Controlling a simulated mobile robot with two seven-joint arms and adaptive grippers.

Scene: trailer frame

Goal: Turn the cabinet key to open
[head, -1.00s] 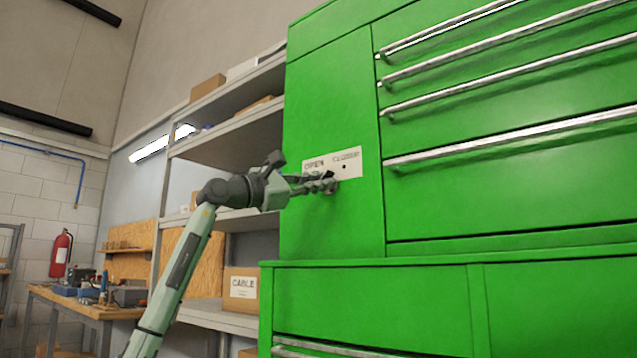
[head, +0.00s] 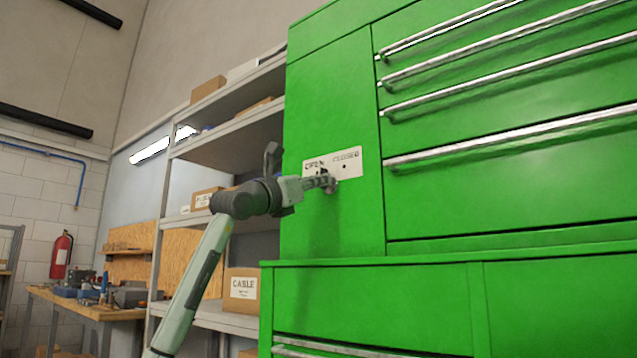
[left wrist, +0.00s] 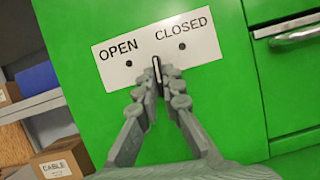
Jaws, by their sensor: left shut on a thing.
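The green cabinet (head: 330,95) has a white plate (head: 348,160) on its narrow left panel. In the left wrist view the plate (left wrist: 204,48) reads OPEN at left and CLOSED at right, with a dark dot under each word. The key (left wrist: 156,67) shows as a thin, dark-and-light upright piece between the two dots. My left gripper (head: 329,183) is at the plate's lower part; in the left wrist view its fingertips (left wrist: 160,85) are shut on the key from both sides. The fingers hide the keyhole and the key's lower part. My right gripper is in neither view.
Drawers with long metal handles (head: 510,143) fill the cabinet's right side. A wider green lower unit (head: 370,300) juts out below the panel. Metal shelves (head: 225,135) with boxes stand left of the cabinet, close to my left arm. A workbench (head: 85,304) stands far left.

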